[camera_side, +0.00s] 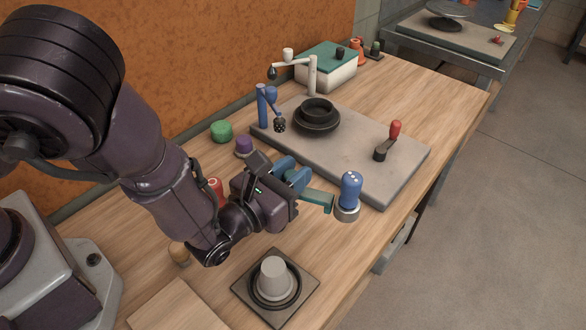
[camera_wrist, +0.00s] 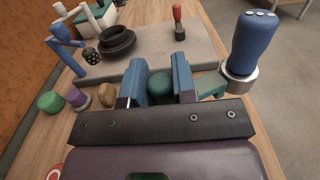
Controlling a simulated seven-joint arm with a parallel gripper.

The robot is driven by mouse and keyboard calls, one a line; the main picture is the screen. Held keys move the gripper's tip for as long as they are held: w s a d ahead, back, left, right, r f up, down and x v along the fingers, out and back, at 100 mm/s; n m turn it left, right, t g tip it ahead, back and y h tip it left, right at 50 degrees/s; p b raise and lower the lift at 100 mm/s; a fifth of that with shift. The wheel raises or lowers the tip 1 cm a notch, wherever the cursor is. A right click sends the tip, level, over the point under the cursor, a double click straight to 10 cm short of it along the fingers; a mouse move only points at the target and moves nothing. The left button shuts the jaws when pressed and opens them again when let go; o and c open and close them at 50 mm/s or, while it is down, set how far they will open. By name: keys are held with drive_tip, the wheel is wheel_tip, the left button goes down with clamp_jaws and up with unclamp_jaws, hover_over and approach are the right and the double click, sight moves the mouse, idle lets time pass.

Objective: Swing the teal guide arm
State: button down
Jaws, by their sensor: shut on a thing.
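The teal guide arm (camera_side: 318,199) is a flat bar running from between my fingers to the metal collar under a blue post with white dots (camera_side: 350,187). My gripper (camera_side: 293,180) is shut on its end, above the table's front part. In the wrist view, a rounded teal end (camera_wrist: 160,85) sits between the two blue fingers of my gripper (camera_wrist: 165,82). The bar continues right to the post (camera_wrist: 250,42). My fingers hide part of the bar in the side view.
A grey slab (camera_side: 335,150) behind carries a dark bowl (camera_side: 318,115), a red-handled crank (camera_side: 389,143) and a blue jointed stand (camera_side: 264,106). Green (camera_side: 221,131) and purple (camera_side: 244,145) knobs stand left. A grey cone on a dark square plate (camera_side: 274,279) stands in front.

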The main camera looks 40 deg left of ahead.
drive_tip(key=shift+s+d+m+g+h, duration=0.1)
drive_tip(key=shift+s+m+g+h, duration=0.2)
drive_tip(key=shift+m+h, duration=0.75)
drive_tip(key=shift+s+m+g+h, duration=0.25)
drive_tip(key=shift+m+h, duration=0.35)
drive_tip(key=shift+h, duration=0.9)
drive_tip(key=shift+s+d+m+g+h, duration=0.1)
drive_tip(key=shift+s+m+g+h, duration=0.2)
drive_tip(key=shift+m+h, duration=0.75)
drive_tip(key=shift+s+m+g+h, duration=0.15)
drive_tip(key=shift+m+g+h, duration=0.2)
drive_tip(key=shift+h, duration=0.55)
drive_tip(key=c, duration=0.9)
unclamp_jaws()
drive_tip(key=shift+a, duration=0.1)
drive_tip(key=v, duration=0.7)
drive_tip(key=shift+s+a, duration=0.1)
drive_tip(key=shift+s, duration=0.05)
